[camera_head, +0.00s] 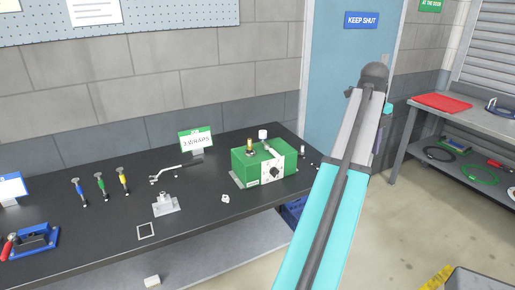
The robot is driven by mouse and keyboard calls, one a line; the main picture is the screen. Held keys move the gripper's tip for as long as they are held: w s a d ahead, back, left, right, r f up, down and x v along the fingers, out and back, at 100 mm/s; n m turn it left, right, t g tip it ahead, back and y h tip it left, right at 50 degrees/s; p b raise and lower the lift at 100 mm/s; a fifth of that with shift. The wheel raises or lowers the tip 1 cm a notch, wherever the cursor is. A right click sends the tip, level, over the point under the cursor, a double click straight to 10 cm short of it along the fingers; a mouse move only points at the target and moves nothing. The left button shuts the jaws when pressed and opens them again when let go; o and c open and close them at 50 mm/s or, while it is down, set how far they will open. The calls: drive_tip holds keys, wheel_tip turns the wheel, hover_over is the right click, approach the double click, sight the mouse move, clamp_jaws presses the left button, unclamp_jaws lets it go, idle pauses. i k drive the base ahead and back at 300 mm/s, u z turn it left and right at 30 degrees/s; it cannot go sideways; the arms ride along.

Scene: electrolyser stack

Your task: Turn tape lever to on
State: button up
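A green box (250,163) stands on the right part of the black workbench. Its front has a white plate with a round black knob (274,172). A brass-coloured post (250,146) and a white-capped piece (263,135) stand on its top. Nothing is legibly marked as the tape lever, and I cannot tell an on or off position. My arm (330,205), cyan and grey, rises on the right of the box, apart from it in the picture. My gripper is not visible.
The black workbench (110,247) holds a "3 WRAPS" sign (196,140), a bent metal tool (178,169), several coloured-handled tools, a metal bracket (165,205) and a blue device (37,240). A blue door (340,60) and a second bench with a red tray (441,102) are beyond.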

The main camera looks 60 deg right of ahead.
sight(273, 151)
drive_tip(key=z, duration=0.05)
drive_tip(key=i, duration=1.2)
